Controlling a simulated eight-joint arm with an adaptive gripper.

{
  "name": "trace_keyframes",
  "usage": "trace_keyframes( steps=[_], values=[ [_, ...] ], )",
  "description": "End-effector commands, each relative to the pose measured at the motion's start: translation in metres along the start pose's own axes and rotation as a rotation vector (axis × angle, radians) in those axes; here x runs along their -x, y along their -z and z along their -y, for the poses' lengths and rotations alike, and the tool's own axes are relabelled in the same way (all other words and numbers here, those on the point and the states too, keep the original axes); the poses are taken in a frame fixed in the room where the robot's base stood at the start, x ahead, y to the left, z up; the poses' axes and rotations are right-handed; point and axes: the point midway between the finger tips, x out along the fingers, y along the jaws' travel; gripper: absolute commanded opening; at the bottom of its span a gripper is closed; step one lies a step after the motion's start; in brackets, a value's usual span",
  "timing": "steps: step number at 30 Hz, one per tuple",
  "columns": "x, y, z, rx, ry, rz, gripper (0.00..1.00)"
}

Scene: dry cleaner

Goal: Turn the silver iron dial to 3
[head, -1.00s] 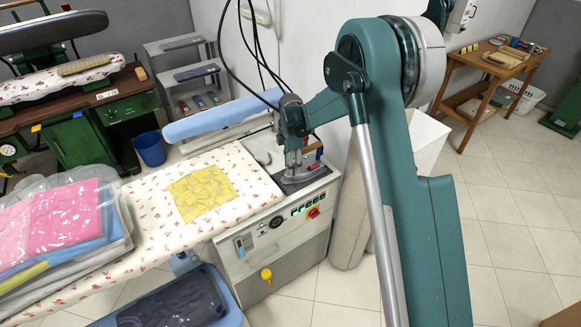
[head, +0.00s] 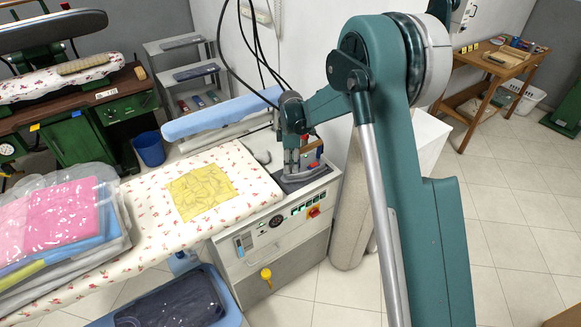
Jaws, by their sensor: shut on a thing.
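The iron (head: 312,168) stands on the grey top of the ironing unit (head: 262,235), at its right end, and is small in the head view. It has a brownish handle with small red and blue parts, and a grey lower body. My gripper (head: 291,172) points down at the left side of the iron, with its fingers close around a small part there. The fingers and arm cover much of the iron. The dial itself and its numbers are hidden or too small to read, so its setting cannot be told.
A flowered ironing board (head: 150,215) with a folded yellow cloth (head: 201,190) lies left of the iron. A blue padded sleeve board (head: 222,116) is just behind. Black cables (head: 258,45) hang above. Bagged pink and blue laundry (head: 55,225) lies far left.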

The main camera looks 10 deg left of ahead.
Motion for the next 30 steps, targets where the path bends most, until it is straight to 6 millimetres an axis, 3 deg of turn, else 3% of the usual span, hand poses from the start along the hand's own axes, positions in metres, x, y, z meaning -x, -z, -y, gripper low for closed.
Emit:
trace_keyframes(
  steps=[10, 11, 14, 30],
  values=[
    [0.0002, 0.0000, 0.0005, -0.013, 0.001, 0.000, 0.06],
    [0.0002, 0.0000, 0.0005, -0.013, 0.001, 0.000, 0.22],
    [0.0002, 0.0000, 0.0005, -0.012, 0.001, 0.000, 0.33],
    [0.0088, 0.0000, 0.0002, -0.012, 0.000, 0.000, 0.33]
  ],
)
